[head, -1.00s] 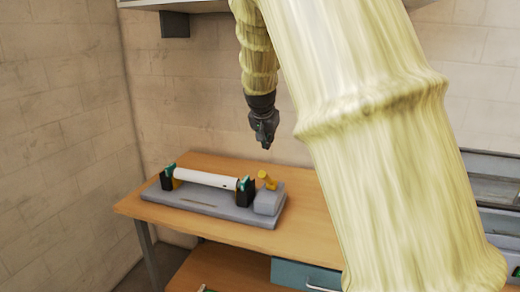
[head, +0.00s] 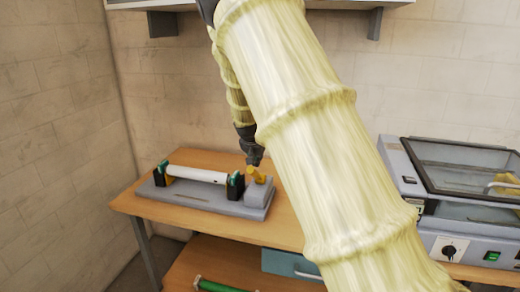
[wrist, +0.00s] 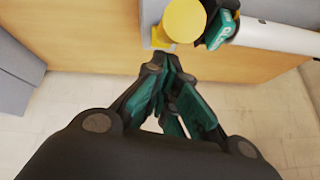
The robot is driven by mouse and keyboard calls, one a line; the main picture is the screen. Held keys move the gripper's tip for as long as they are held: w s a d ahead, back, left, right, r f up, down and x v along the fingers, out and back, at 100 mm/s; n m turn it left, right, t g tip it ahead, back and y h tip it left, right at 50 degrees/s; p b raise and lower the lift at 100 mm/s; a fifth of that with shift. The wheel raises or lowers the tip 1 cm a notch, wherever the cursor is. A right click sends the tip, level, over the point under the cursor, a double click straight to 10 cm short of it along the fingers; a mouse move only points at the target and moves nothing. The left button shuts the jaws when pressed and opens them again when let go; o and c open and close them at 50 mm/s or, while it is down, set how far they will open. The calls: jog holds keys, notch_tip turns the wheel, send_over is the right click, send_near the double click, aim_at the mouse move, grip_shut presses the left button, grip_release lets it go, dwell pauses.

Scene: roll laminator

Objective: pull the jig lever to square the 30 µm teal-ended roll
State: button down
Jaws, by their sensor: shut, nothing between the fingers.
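The white roll (head: 198,173) with teal ends lies across two black holders on the grey jig (head: 190,198) on the bench. The yellow jig lever (head: 257,175) stands on a grey block at the jig's right end. My gripper (head: 254,160) is just above the lever, and the picture does not show clearly whether they touch. In the wrist view the lever's round yellow knob (wrist: 184,20) is just beyond my gripper's fingertips (wrist: 171,65). The fingers are shut and empty. The roll (wrist: 275,36) and its teal end (wrist: 222,29) show at upper right there.
A laminator (head: 455,190) with a clear lid stands to the right. The wooden bench (head: 285,232) has a teal drawer (head: 292,264) beneath and a green-ended roll (head: 215,285) on the lower shelf. A wall shelf (head: 260,4) hangs above. My arm covers the middle bench.

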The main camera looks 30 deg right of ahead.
aim_at(256, 175)
jog(key=shift+f, duration=0.35)
jog(key=shift+s+r, duration=0.15)
jog(key=shift+s, duration=0.05)
jog(key=shift+a+f, duration=0.25)
jog(key=shift+f, duration=0.1)
jog(key=shift+s+a+f+b, duration=0.45)
jog(key=shift+s+a+b, duration=0.1)
jog(key=shift+b, duration=0.15)
